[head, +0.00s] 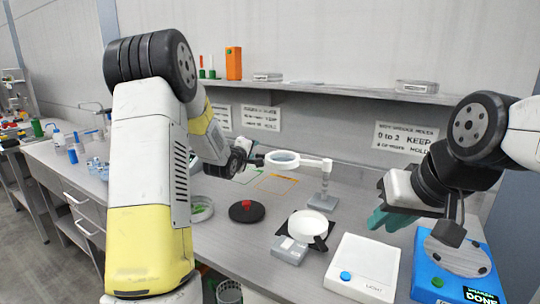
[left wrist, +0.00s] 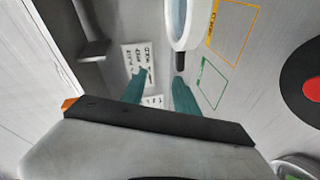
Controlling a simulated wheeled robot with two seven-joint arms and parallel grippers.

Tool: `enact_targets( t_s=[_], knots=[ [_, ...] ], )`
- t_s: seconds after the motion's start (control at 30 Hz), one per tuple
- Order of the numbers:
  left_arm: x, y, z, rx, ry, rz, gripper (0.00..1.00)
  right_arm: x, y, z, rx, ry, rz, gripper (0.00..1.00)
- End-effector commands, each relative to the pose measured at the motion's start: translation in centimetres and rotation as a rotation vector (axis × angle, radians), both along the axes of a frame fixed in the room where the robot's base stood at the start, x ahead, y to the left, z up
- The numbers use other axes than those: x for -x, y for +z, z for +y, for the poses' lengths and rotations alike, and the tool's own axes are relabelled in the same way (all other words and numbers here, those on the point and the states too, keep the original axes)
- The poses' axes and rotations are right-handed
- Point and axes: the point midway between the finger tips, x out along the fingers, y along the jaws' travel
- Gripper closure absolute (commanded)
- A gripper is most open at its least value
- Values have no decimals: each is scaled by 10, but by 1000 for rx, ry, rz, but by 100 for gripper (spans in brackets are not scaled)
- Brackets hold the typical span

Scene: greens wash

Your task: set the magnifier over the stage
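The magnifier is a white-rimmed lens ring (head: 283,158) on a white arm from a grey post and base (head: 321,202). A short dark handle sticks out from the ring toward my left gripper (head: 243,160). In the left wrist view the ring (left wrist: 180,22) and its dark handle (left wrist: 179,62) lie just beyond my left fingertips (left wrist: 159,76). The teal fingers are apart, with the handle nearer the right-hand one. A round white plate (head: 308,224) on a black base, perhaps the stage, stands in front of the post. My right gripper (head: 390,218) hangs over the right side; its opening is unclear.
A black disc with a red knob (head: 246,206) and a dish of greens (head: 201,208) lie left of the white plate. A white box with a blue button (head: 362,268) and a blue device (head: 455,272) stand at right. A shelf (head: 330,92) runs above.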

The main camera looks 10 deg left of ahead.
Motion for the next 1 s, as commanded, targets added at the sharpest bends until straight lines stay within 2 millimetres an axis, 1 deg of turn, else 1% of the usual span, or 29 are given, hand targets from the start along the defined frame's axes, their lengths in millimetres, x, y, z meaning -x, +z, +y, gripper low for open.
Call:
enact_targets(
  t_s=[0.03, 0.1, 0.2, 0.3, 0.47, 0.8, 0.9, 1.0],
  knots=[
    [-12, -19, -1, 64, -5, -21, 64, 0, 0, 0, 0, 0, 0, 78],
    [-23, -34, -2, 156, -15, -61, 64, 0, 0, 0, 0, 0, 0, 78],
    [-32, -49, -5, 253, -32, -101, 64, 0, 0, 0, 0, 0, 0, 78],
    [-36, -57, -7, 310, -46, -122, 64, 0, 0, 0, 0, 0, 0, 78],
    [-45, -59, -10, 334, -52, -134, 64, 0, 0, 0, 0, 0, 0, 78],
    [-96, -59, -21, 332, -52, -133, 64, 0, 0, 0, 0, 0, 0, 78],
    [-106, -59, -23, 332, -51, -132, 64, 0, 0, 0, 0, 0, 0, 78],
    [-111, -59, -24, 332, -51, -132, 64, 0, 0, 0, 0, 0, 0, 78]
  ],
)
